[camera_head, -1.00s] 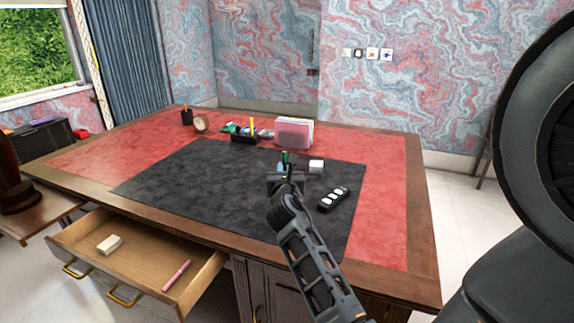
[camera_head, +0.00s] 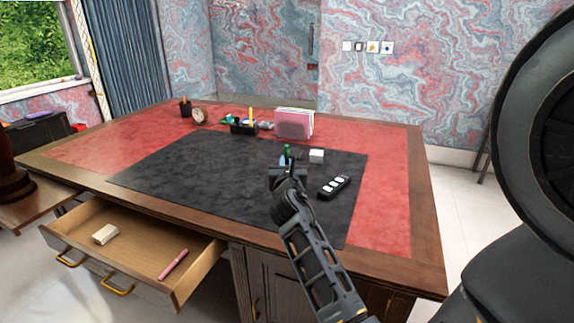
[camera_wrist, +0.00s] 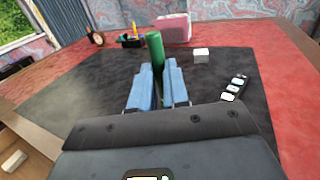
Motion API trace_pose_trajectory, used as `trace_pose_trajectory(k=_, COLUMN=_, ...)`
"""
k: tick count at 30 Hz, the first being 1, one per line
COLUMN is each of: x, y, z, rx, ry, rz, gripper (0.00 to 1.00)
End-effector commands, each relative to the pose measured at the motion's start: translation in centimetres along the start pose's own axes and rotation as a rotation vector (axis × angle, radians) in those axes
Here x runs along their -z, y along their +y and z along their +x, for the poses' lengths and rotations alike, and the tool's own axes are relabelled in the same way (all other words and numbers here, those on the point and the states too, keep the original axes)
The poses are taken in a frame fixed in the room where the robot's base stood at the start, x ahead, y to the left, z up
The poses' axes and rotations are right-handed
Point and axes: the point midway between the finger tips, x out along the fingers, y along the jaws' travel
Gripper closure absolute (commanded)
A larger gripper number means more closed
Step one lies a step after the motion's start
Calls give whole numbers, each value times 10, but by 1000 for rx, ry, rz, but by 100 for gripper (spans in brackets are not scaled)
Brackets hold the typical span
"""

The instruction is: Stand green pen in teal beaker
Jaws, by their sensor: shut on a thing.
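The green pen (camera_wrist: 155,50) stands roughly upright between the two blue fingers of my gripper (camera_wrist: 157,88) in the wrist view. The fingers are shut on it, and its top sticks up above them. In the head view the green pen (camera_head: 287,149) shows as a small green tip above my gripper (camera_head: 285,163), over the dark desk mat. The pen's lower end is hidden by the fingers and the gripper body. I cannot make out the teal beaker clearly in either view.
A white cube (camera_head: 316,156) and a black strip with white pads (camera_head: 334,187) lie right of my gripper. A black organizer (camera_head: 243,127), pink file holder (camera_head: 294,123), clock (camera_head: 199,116) and dark pen cup (camera_head: 185,108) stand behind. An open drawer (camera_head: 135,245) juts out front left.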

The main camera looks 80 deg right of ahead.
Motion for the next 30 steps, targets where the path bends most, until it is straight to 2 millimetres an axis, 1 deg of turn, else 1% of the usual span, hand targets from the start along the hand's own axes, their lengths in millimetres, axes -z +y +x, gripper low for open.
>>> trace_pose_trajectory(k=1, x=7, y=0, z=0, rx=0, ry=-1, rz=0, gripper=100)
trace_pose_trajectory(k=11, x=26, y=0, z=0, rx=0, ry=0, rz=-1, gripper=100)
trace_pose_trajectory(k=30, x=72, y=0, z=0, rx=-1, ry=1, rz=-1, gripper=100)
